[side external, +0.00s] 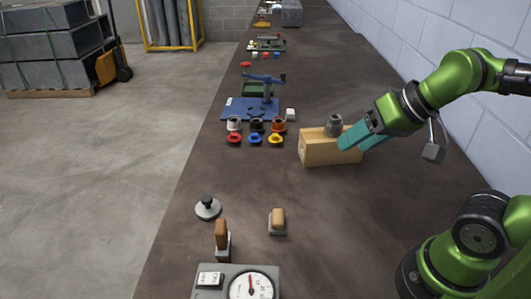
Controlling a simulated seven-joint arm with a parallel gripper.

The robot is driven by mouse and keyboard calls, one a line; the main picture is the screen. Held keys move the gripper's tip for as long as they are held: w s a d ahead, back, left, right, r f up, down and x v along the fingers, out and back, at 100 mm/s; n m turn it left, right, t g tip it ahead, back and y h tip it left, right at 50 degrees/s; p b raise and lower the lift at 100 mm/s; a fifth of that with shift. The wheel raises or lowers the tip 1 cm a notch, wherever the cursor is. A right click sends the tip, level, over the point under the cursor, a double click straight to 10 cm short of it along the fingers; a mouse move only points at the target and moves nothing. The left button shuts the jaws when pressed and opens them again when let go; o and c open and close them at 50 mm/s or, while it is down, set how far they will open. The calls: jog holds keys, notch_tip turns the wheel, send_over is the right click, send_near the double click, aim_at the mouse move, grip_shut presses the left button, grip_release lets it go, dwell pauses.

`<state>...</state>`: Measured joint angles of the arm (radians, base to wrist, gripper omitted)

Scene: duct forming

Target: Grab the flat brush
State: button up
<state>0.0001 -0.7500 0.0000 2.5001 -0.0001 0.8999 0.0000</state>
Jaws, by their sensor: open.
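Two small tools with wooden handles stand on the near part of the dark bench: one with a tall handle on a grey base (222,240), and a shorter one on a grey block (278,222). Either may be the flat brush; I cannot tell which. My gripper (352,142) has teal fingers, is open, and is well beyond both tools, up and to the right in the picture. Its fingertips are at the right end of a wooden box (318,153); I cannot tell if they touch it. Nothing shows between the fingers.
A grey metal piece (334,125) sits at the wooden box's top. A knobbed disc (208,208) and a dial gauge box (238,284) are near the tools. Coloured cups (256,126) and a blue fixture (250,108) stand beyond. The bench's middle right is clear.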

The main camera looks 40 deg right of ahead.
jog(key=shift+a, duration=0.1)
jog(key=m+g+h, duration=0.1)
jog(key=m+g, duration=0.3)
jog(key=g, duration=0.4)
send_near(220, 225)
jog(key=shift+g, duration=0.3)
jog(key=f, duration=0.8)
jog(key=s+a+f, duration=0.1)
jog(key=f, duration=0.3)
